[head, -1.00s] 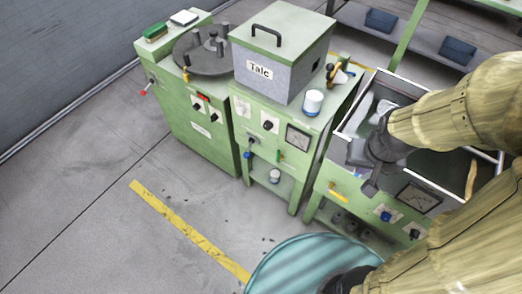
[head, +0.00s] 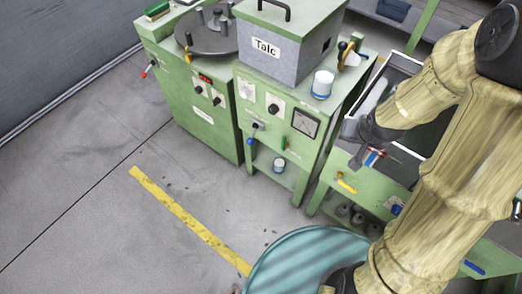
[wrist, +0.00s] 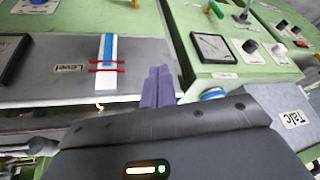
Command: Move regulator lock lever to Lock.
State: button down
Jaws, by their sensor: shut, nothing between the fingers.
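No label in these frames identifies the regulator lock lever. In the head view, small levers show on the green machine fronts: one with a blue end (head: 251,137), a green one (head: 284,142), a yellow one (head: 347,186) and a red-ended one (head: 149,70). My gripper is at the right-hand machine in the head view, by a blue, white and red gauge (head: 375,157); its fingertips are hard to make out there. In the wrist view its purple fingers (wrist: 157,88) are together and empty, just right of the "Level" gauge (wrist: 105,62).
A grey box marked "Talc" (head: 289,48) stands on the middle machine, with a white and blue cup (head: 322,84) beside it. A teal round surface (head: 300,262) is at bottom centre. The floor (head: 90,200) at left is clear.

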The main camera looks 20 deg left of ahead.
jog(key=w+a+f+m+t+y+b, duration=0.2)
jog(key=a+f+y+b, duration=0.4)
jog(key=f, duration=0.8)
jog(key=w+a+f+m+t+y+b, duration=0.2)
jog(key=a+f+y+b, duration=0.4)
jog(key=a+f+b, duration=0.4)
jog(key=w+a+f+m, duration=0.1)
jog(key=a+f, duration=0.4)
jog(key=shift+f+y+b, duration=0.2)
jog(key=shift+y+b, duration=0.1)
jog(key=shift+b, duration=0.1)
jog(key=shift+w+a, duration=0.1)
jog(key=shift+w, duration=0.1)
jog(key=b, duration=0.1)
send_near(253, 134)
jog(key=w+a+f, duration=0.1)
jog(key=a, duration=0.3)
jog(key=shift+w+d+f, duration=0.1)
jog(key=shift+w, duration=0.05)
jog(key=shift+w+d+m, duration=0.1)
jog(key=shift+d+m, duration=0.05)
jog(key=shift+m, duration=0.15)
jog(key=shift+w+t, duration=0.1)
jog(key=shift+t, duration=0.2)
